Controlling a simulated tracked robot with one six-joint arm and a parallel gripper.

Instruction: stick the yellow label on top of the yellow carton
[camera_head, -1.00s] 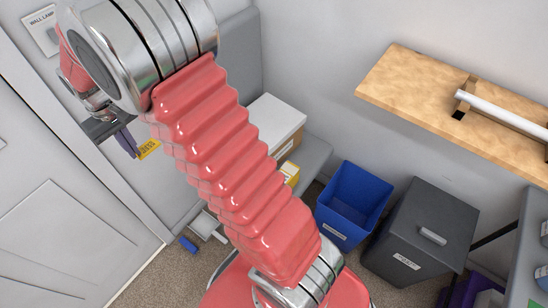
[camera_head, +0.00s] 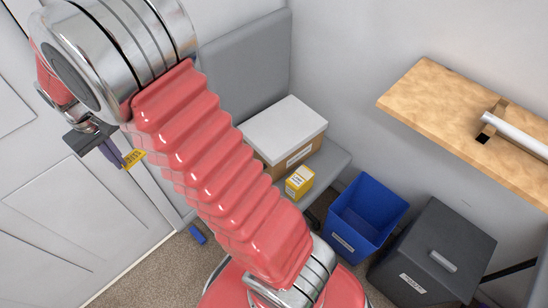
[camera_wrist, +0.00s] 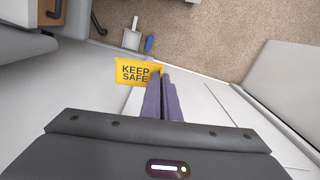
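The yellow label (camera_head: 133,158) is a flat rectangle. Its print reads KEEP SAFE in the wrist view (camera_wrist: 132,73). My gripper (camera_wrist: 163,78) is shut on its right edge between two purple fingers. The label sticks out to the left of the fingertips. My gripper (camera_head: 117,156) also shows small at the left in the head view, in front of the door side. The yellow carton (camera_head: 299,182) is a small box with a white label on its front. It sits on the grey bench seat, right of my arm and well apart from the gripper.
A large brown box with a white lid (camera_head: 285,128) stands behind the carton on the grey seat (camera_head: 322,158). A blue bin (camera_head: 366,217) and a dark lidded bin (camera_head: 437,250) stand to the right. A wooden shelf (camera_head: 430,95) is above them. A blue object (camera_head: 197,234) lies on the carpet.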

